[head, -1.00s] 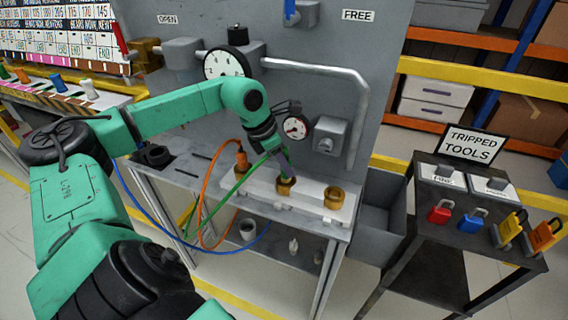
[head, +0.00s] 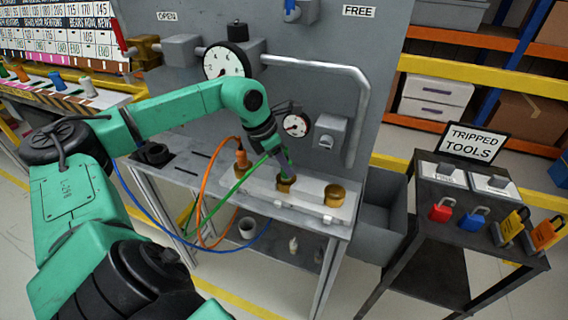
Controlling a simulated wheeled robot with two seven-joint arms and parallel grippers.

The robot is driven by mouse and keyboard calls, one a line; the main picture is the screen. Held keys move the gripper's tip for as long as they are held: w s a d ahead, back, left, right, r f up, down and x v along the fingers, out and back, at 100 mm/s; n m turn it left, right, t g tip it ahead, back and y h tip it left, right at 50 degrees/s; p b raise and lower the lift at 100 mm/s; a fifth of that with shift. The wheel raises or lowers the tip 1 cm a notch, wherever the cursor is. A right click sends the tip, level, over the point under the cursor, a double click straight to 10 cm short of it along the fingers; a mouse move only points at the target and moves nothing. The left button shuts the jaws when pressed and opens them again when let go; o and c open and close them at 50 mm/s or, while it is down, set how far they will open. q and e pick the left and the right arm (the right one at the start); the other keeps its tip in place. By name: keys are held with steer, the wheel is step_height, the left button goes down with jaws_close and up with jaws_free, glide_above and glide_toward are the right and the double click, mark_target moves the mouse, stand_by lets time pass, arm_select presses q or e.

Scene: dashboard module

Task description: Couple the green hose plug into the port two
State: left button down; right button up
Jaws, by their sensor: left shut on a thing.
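My left gripper (head: 283,163) is shut on the green hose plug, right above the middle brass port (head: 286,183) on the pale block. The plug is mostly hidden by the fingers, so I cannot tell how deep it sits in the port. The green hose (head: 237,187) runs from the gripper down to the left. An orange hose plug (head: 241,158) stands upright in the left port. The right brass port (head: 334,195) is empty. My right gripper is not in view.
A gauge (head: 296,125) and a grey pipe (head: 335,75) are on the panel behind. The blue hose (head: 140,203) hangs below the bench. A dark cart (head: 437,210) with several padlocks stands at the right.

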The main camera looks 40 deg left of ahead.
arm_select(q)
steer(key=shift+f, duration=0.15)
steer(key=shift+c, duration=2.4)
jaws_free()
steer(key=shift+s+a+r, duration=0.1)
steer(key=shift+r, duration=0.25)
steer(key=b+v, duration=0.1)
steer(key=v, duration=1.3)
steer(key=shift+b, duration=0.3)
